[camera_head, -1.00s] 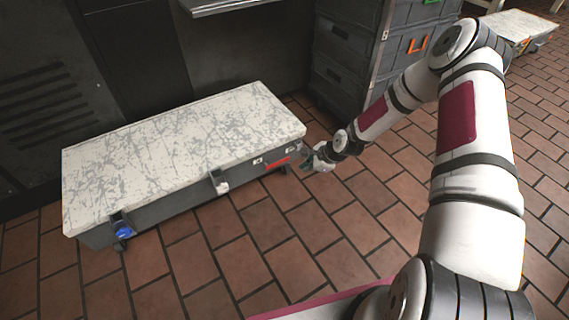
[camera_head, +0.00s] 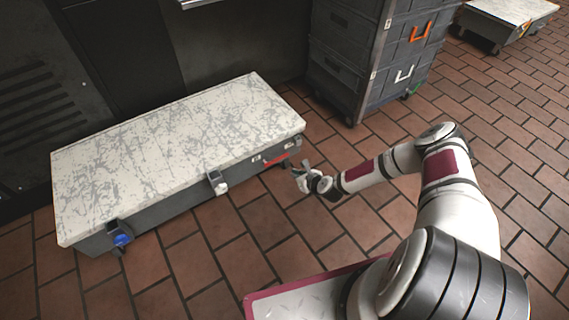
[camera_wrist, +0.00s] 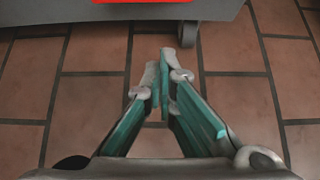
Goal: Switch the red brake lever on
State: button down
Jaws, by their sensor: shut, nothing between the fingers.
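The red brake lever (camera_head: 274,161) is on the front side of the low grey cart (camera_head: 172,204), near its right end. It also shows as a red strip (camera_wrist: 128,1) at the top edge of the wrist view, mostly cut off. My gripper (camera_head: 297,170) is just in front of and to the right of the lever, low over the floor. In the wrist view my gripper (camera_wrist: 165,70) is shut and empty, its fingertips together, apart from the lever. A caster wheel (camera_wrist: 188,34) of the cart shows just beyond the fingertips. Whether the lever is on cannot be told.
The cart has a worn white top (camera_head: 170,145), a latch (camera_head: 217,183) at mid-front and a blue part (camera_head: 122,239) at front left. A grey drawer stack (camera_head: 385,55) stands behind at right. Another white-topped cart (camera_head: 510,12) is far right. The brick floor in front is clear.

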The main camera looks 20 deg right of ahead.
jog(key=b+x, duration=0.5)
jog(key=x, duration=0.5)
jog(key=shift+r, duration=2)
jog(key=shift+r, duration=0.1)
